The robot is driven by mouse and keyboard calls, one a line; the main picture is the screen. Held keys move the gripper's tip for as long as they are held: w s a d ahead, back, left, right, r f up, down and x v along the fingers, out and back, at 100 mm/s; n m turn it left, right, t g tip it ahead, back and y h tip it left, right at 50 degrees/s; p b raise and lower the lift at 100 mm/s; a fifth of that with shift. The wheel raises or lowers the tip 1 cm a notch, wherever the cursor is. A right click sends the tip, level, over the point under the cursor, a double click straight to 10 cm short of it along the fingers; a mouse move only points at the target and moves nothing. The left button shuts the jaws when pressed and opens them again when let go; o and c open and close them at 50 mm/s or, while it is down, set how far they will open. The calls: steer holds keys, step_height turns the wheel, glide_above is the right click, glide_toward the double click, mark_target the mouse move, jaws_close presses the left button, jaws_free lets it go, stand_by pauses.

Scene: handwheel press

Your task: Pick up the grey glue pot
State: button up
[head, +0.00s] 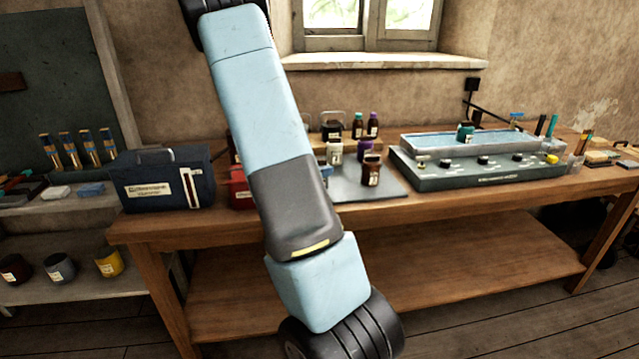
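A grey pot (60,269) with a pale label stands upright on the lower shelf of the rack at the far left. It is between a dark brown-red pot (14,269) and a yellow pot (109,263), apart from both. I take the grey one for the glue pot; its label is too small to read. My arm crosses the middle of the head view, in front of the workbench and well to the right of the pots. My gripper is outside the picture.
The wooden workbench (215,228) holds a dark blue case (165,180), several bottles and jars, and a grey-green apparatus (480,172). The rack's upper shelf (90,202) is close above the pots and holds small blocks. The bench's left leg (160,290) stands right of them.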

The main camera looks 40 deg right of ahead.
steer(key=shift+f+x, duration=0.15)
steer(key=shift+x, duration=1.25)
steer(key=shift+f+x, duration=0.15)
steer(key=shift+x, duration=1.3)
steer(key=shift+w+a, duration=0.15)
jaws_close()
